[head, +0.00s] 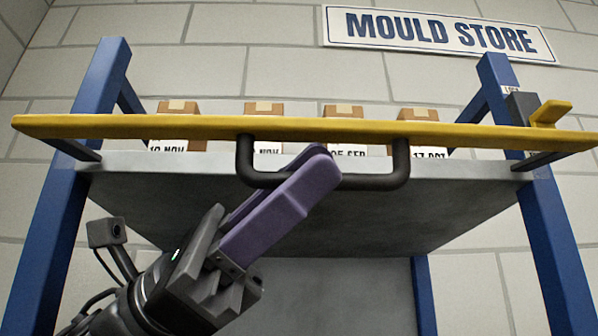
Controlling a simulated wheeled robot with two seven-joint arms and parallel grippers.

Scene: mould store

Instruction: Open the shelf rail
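The yellow shelf rail (200,127) lies level across the front of the shelf, between the two blue posts. A dark U-shaped handle (350,183) hangs below the rail's middle. My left gripper (318,165) reaches up from below with its purple fingers at the left part of the handle. The fingers look close together and overlap the handle's bar. They hide part of it, so I cannot tell whether the bar is between them or behind them. A yellow lever (550,112) on a grey block stands at the rail's right end. My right gripper is not in view.
Several brown boxes (177,107) with white date labels stand on the grey shelf (330,210) behind the rail. Blue posts (70,200) flank it left and right (555,240). A "MOULD STORE" sign (440,33) hangs on the block wall.

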